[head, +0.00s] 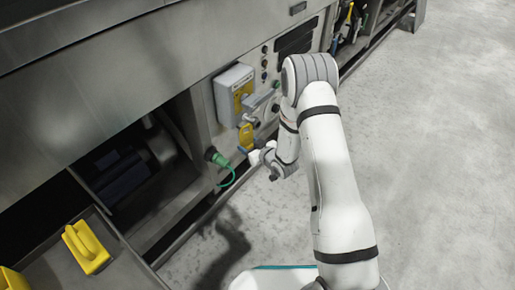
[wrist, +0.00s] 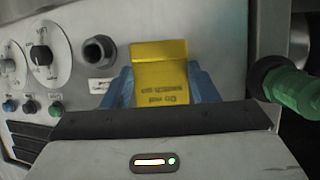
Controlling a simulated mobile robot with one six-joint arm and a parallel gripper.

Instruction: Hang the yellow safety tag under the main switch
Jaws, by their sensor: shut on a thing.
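The yellow safety tag (wrist: 160,75) is held between the blue fingers of my gripper (wrist: 160,88), and its dark lettering reads upside down in the wrist view. In the head view the tag (head: 246,134) is just in front of the machine panel, below a grey box with a yellow plate (head: 233,85), which looks like the main switch. My gripper (head: 247,149) is at the tag's lower end. I cannot tell whether the tag touches the panel or any hook. The switch itself is not clearly visible in the wrist view.
A green connector (head: 216,157) with a green cable sticks out beside the tag; it is close on the right in the wrist view (wrist: 290,88). Round dials (wrist: 42,55) and small buttons line the panel. A yellow object (head: 86,246) lies in a tray at lower left. Open floor lies right.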

